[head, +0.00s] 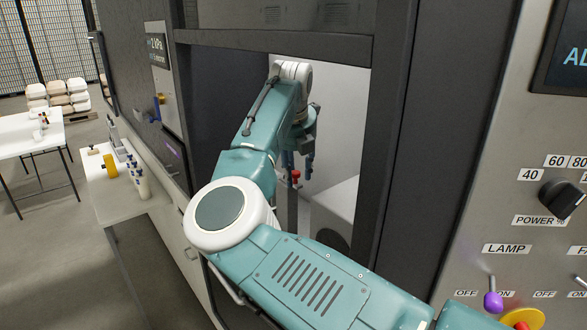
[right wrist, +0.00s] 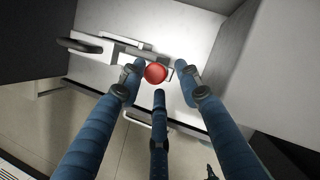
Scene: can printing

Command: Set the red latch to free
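The red latch shows as a round red knob (right wrist: 155,73) at the end of a metal bar in the right wrist view. It also shows small in the head view (head: 295,175), inside the machine's opening. My right gripper (right wrist: 159,76) has its blue fingers spread around the knob. A gap shows between the knob and the right-hand finger; the left-hand finger is close beside it, and contact cannot be told. In the head view the right gripper (head: 302,165) is partly hidden by my arm. No latch position marks are readable. My left gripper is not in view.
A dark frame (head: 393,150) edges the opening around my right arm. A control panel (head: 490,190) with a power knob (head: 562,198) and purple-tipped lamp switch (head: 493,300) stands at right. A white counter (head: 120,190) stands left.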

